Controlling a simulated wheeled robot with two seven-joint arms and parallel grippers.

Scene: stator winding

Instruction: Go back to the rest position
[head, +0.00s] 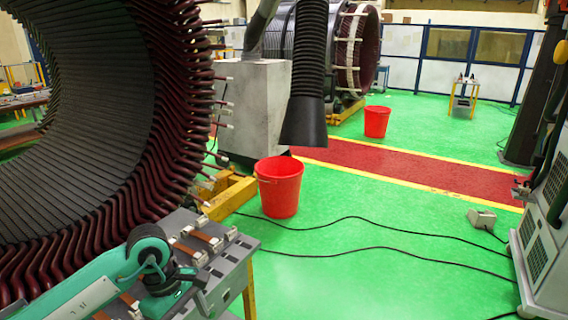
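My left arm, teal with dark joints, comes in from the bottom left. Its wrist end is bent over the grey work table (232,262), and my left gripper (192,279) shows there only as a small dark shape. Whether its fingers are open or shut is too small to tell. I see nothing clearly held in it. My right arm and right gripper are out of view. The big stator (90,110), with dark red coil ends around its rim, stands just behind the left arm.
Coil connectors with brown strips (207,240) lie on the table. A red bucket (279,187) stands beyond it, near a yellow stand (230,195). A black hose (308,85) hangs above. Black cables cross the green floor. A grey cabinet (545,235) is at right.

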